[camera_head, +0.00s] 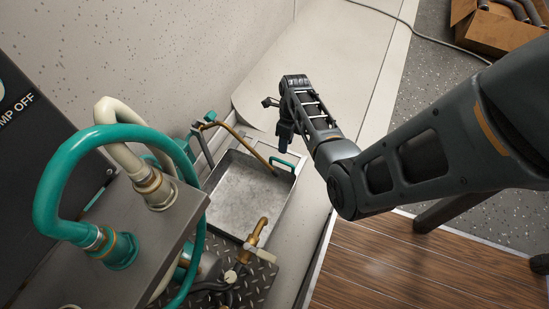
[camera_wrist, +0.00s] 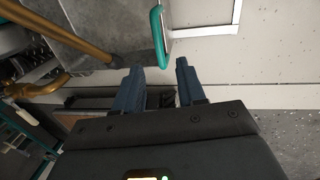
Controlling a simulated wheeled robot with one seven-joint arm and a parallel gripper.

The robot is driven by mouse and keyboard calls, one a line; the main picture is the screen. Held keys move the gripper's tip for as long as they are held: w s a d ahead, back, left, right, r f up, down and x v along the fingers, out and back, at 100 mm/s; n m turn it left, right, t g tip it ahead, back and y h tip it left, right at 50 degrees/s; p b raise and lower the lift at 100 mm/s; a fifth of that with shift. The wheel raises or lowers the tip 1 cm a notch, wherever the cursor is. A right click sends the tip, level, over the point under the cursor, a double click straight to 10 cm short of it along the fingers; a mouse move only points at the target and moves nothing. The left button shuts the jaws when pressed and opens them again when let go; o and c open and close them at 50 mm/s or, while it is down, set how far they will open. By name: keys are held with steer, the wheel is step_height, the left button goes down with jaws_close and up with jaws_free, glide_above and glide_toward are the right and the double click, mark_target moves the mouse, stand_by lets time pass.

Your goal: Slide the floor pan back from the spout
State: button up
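The floor pan (camera_head: 236,187) is a shallow grey metal tray on the floor, with a teal handle (camera_head: 283,163) at its far right rim. A brown spout pipe (camera_head: 243,142) slants down from the upper left, its end over the pan. In the wrist view the pan (camera_wrist: 92,22) is at upper left, the pipe (camera_wrist: 82,46) crosses it, and the handle (camera_wrist: 159,38) stands at top centre. My gripper (camera_head: 285,138) is above the pan's far right side. In the wrist view its fingers (camera_wrist: 159,70) are apart and empty, with the handle's lower end just beyond the tips.
A grey unit (camera_head: 150,235) with teal and cream hoses stands at the left. A brass valve (camera_head: 257,233) and tread plate (camera_head: 255,280) lie near the pan's front. Pale floor (camera_head: 345,60) is clear behind; a cardboard box (camera_head: 490,28) sits far right.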

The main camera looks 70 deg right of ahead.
steer(key=f+b, duration=0.1)
steer(key=f, duration=0.1)
steer(key=a+f+b, duration=0.1)
steer(key=f, duration=0.2)
steer(key=f+b, duration=0.2)
steer(key=shift+w+a+f, duration=0.2)
steer(key=shift+a, duration=0.05)
jaws_close()
stand_by(0.6)
